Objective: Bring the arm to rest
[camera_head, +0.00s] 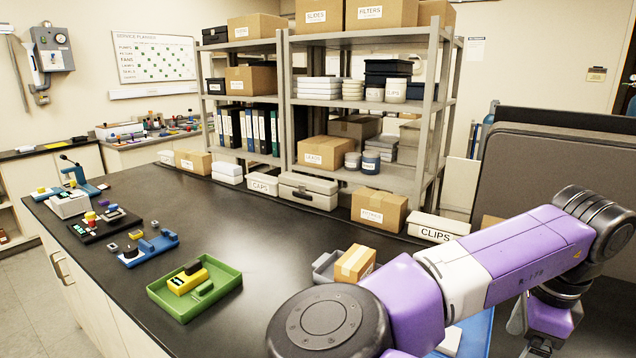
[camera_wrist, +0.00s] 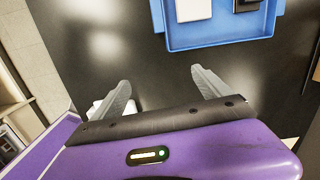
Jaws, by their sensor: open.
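My purple and white arm (camera_head: 480,262) reaches in from the right of the head view, bent, with a dark round joint low in the middle. Beyond the fingers is a dark, shiny surface. A blue tray (camera_wrist: 220,42) lies past the fingertips at the top, holding a white item and a dark item that are cut off by the frame. A small white object (camera_wrist: 97,108) shows beside the left finger.
A green tray (camera_head: 160,297) with a yellow block stands on the black counter (camera_head: 220,215). A cardboard box (camera_head: 354,263) and a grey tray (camera_head: 322,272) sit close to my arm. A CLIPS box (camera_head: 438,228) and shelves (camera_head: 360,108) stand behind. The counter's middle is clear.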

